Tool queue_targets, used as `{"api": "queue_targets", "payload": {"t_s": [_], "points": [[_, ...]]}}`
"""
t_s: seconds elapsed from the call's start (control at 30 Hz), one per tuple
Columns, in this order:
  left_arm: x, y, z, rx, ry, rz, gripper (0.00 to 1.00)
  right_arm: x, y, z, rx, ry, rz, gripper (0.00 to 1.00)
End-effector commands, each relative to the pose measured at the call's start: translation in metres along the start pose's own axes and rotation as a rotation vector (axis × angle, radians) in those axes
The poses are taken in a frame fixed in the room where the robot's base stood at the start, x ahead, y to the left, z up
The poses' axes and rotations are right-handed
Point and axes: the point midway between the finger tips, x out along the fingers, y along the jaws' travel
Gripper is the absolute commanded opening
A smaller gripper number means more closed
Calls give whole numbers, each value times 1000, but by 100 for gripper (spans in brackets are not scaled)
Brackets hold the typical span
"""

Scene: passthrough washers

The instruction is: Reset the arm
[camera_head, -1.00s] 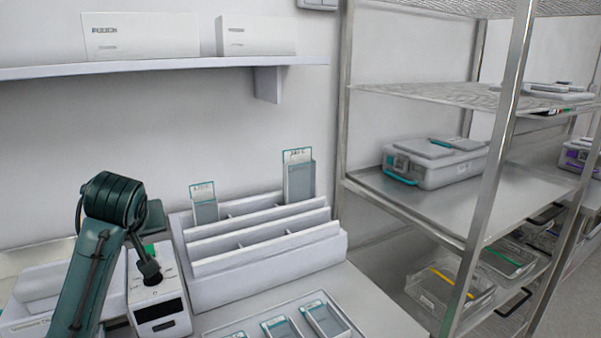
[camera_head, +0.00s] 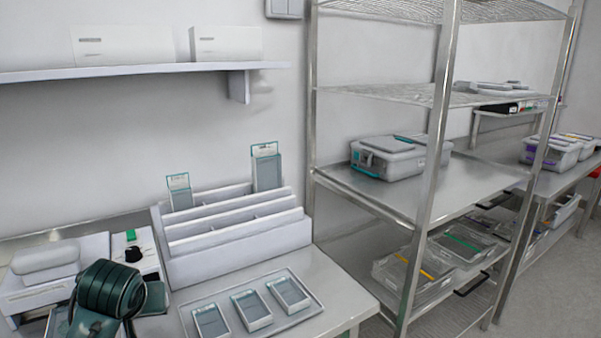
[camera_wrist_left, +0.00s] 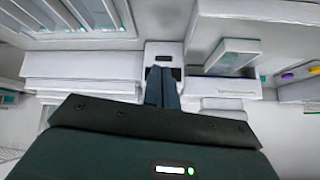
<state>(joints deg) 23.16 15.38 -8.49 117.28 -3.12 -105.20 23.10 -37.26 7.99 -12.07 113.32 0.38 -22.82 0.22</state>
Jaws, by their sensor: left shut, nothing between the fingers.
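My left arm (camera_head: 108,292), dark green, is folded low at the left edge of the bench in the head view. Its fingertips cannot be made out there. In the left wrist view my left gripper (camera_wrist_left: 162,75) is shut, its two dark fingers together with nothing between them. The fingers point toward a small white device with a dark window (camera_wrist_left: 164,52). My right gripper is in neither view.
A white device with a green mark (camera_head: 133,249) stands behind my arm. To its right are a tiered white rack (camera_head: 235,240) with two pouches and a tray (camera_head: 313,309) with three small boxes. A metal shelf unit (camera_head: 428,190) stands at the right.

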Motion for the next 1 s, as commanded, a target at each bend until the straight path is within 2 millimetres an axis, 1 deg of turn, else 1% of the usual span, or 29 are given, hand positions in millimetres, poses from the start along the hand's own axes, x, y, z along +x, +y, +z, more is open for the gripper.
{"api": "queue_targets", "payload": {"t_s": [0.03, 0.07, 0.1, 0.17, 0.2, 0.27, 0.3, 0.4, 0.5, 0.7, 0.77, 0.8, 1.0], "points": [[7, 4, 28, 39, -32, 18, 0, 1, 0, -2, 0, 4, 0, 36], [9, 6, 42, 63, -47, 29, 0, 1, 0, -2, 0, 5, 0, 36], [12, 9, 63, 95, -67, 46, 0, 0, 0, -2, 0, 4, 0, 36], [15, 13, 98, 146, -102, 75, 0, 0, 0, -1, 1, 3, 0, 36], [15, 14, 122, 180, -126, 95, 0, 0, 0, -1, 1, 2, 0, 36], [12, 16, 157, 227, -160, 128, 0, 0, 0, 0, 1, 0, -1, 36], [9, 16, 178, 255, -180, 148, 0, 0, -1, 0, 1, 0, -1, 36], [-1, 15, 222, 310, -224, 192, 0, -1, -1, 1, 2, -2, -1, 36], [-13, 12, 256, 350, -261, 228, 0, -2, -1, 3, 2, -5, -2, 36], [-40, 6, 309, 409, -321, 286, 0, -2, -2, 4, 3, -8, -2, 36], [-45, 5, 320, 421, -328, 301, 0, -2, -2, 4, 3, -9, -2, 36], [-34, 12, 317, 418, -291, 310, 0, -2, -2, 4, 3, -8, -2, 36], [1, 37, 320, 402, -144, 364, 0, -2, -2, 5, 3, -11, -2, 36]]}}
